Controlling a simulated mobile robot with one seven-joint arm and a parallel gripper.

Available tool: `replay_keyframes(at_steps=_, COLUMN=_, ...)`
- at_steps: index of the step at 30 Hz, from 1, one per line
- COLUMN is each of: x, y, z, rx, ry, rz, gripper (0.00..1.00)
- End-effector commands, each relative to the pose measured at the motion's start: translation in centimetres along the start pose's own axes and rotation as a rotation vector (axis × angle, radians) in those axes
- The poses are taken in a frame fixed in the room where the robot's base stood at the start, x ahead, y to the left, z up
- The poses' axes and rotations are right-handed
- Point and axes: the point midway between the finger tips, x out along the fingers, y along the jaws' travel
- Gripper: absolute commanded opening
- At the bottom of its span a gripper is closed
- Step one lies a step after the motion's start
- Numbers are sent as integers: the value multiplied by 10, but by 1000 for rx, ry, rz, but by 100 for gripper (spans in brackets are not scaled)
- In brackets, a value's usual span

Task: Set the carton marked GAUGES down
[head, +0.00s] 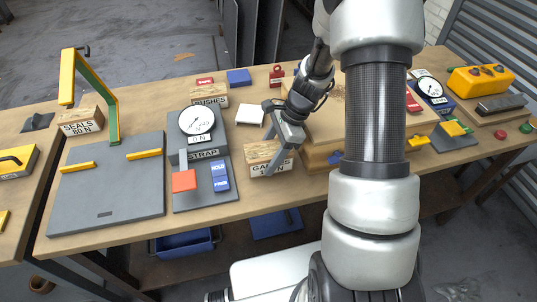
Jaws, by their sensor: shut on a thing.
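The carton marked GAUGES (257,168) is a small light wooden block with a white label on its front; part of the lettering is covered. It is on or just above the wooden table near the front edge, right of the grey STRAP plate; I cannot tell whether its base touches the table. My gripper (278,160) is shut on this carton, its fingers spanning it from behind and in front. My arm comes down from the right and hides some of the table behind it.
A dial stand (197,121) and STRAP plate (203,155) lie close left. A BUSHES carton (209,97) and white pad (250,115) are behind. A large wooden box (317,148) is close right. A narrow bare strip (255,197) lies in front.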

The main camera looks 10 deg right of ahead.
Motion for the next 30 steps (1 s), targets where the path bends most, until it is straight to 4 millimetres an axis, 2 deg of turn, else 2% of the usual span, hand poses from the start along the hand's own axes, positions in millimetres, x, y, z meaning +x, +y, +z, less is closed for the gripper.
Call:
replay_keyframes(at_steps=6, x=8, y=0, z=-3, rx=0, ry=0, rz=-1, gripper=14)
replay_keyframes(at_steps=29, x=12, y=-1, z=-6, rx=0, ry=0, rz=-1, gripper=14)
replay_keyframes(at_steps=30, x=12, y=-1, z=-5, rx=-1, ry=0, rz=-2, gripper=59)
